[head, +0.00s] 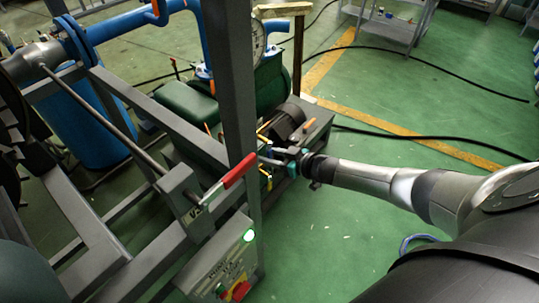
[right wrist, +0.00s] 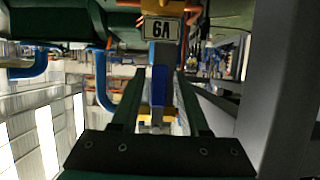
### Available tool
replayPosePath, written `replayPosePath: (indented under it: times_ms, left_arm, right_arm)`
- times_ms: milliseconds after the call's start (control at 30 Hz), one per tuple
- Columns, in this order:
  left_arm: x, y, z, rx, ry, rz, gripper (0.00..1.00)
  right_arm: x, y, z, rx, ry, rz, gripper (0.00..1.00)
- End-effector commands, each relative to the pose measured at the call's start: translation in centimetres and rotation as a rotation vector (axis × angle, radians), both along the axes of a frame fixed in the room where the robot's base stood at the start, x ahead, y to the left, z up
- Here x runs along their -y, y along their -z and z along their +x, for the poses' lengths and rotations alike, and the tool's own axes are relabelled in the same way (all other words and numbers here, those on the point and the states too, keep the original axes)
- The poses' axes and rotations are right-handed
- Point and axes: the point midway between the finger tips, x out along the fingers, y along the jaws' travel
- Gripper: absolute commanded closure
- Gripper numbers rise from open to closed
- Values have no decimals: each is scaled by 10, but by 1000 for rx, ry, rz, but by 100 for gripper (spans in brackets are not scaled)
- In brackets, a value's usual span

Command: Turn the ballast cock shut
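My right gripper (head: 287,160) reaches in from the right to the pump unit, just past the grey post. In the right wrist view my right gripper (right wrist: 161,80) shows two dark green fingers standing apart. A cock handle with a blue part (right wrist: 159,86) and yellow pieces lies between them, with gaps visible on both sides. I take it for the ballast cock. A tag (right wrist: 160,30) above it in that view reads like 6A. In the head view the cock is small and mostly hidden by the gripper. My left gripper is not in view.
A red-handled lever (head: 228,182) near a V5 tag sits on the grey frame (head: 238,90) close by. Below it is a control box (head: 222,262) with a lit green lamp and a red knob. A dark green pump (head: 188,104) stands behind. Green floor at right is mostly open, with cables.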

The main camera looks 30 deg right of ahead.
Motion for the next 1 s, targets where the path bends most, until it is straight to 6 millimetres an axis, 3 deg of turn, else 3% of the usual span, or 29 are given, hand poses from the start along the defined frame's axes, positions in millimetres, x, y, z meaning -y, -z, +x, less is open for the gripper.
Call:
replayPosePath:
  times_ms: [467, 1000]
  left_arm:
    - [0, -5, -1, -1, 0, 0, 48]
    - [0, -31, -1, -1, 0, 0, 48]
  right_arm:
    - [4, -4, -10, -2, 0, -2, 48]
    - [34, -36, -80, -3, 0, -2, 48]
